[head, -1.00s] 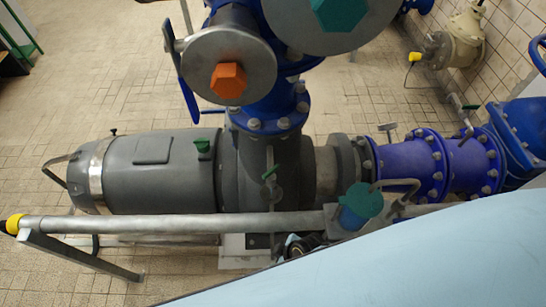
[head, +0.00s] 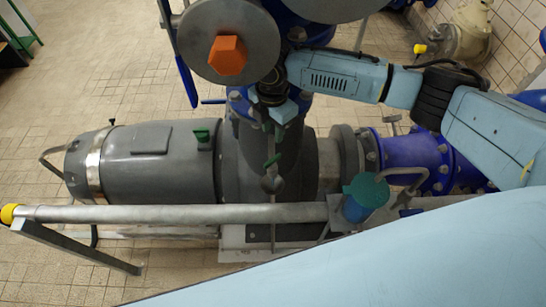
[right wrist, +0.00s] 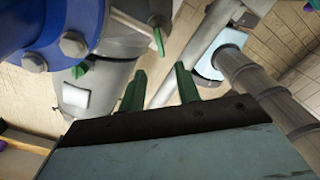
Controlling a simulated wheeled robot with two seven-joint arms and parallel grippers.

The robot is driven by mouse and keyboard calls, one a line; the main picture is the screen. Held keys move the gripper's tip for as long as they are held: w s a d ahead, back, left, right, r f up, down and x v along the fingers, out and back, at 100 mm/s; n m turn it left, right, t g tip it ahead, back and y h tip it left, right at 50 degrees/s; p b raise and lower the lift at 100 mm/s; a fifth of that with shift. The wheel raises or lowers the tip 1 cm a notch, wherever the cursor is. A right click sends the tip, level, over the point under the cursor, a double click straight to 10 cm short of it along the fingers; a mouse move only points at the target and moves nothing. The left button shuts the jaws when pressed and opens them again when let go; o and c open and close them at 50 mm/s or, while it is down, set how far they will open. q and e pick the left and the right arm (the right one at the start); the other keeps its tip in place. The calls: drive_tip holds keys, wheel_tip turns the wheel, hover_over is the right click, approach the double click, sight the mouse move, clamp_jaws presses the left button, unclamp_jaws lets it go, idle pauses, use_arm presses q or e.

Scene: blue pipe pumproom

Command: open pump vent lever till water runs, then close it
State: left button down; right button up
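The grey pump (head: 150,165) lies across the middle of the head view. A small green vent lever (head: 272,161) sits on the front of its casing, below the blue flange. My right gripper (head: 274,135) hangs just above this lever, its fingers partly hard to make out. In the right wrist view the two dark green fingers (right wrist: 160,78) stand apart with nothing between them. A green lever (right wrist: 158,41) shows beyond the fingertips, apart from them. I see no water running. My left gripper is not in view.
A grey rail pipe (head: 160,214) with a yellow end runs in front of the pump. A teal-topped fitting (head: 366,192) stands right of the lever. A grey disc with an orange hexagonal knob (head: 228,55) is above. Open tiled floor (head: 70,270) lies at left.

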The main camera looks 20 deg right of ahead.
sight(273, 159)
wheel_tip(273, 159, down, 13)
drive_tip(key=shift+r+b, duration=0.1)
drive_tip(key=shift+b, duration=0.3)
clamp_jaws()
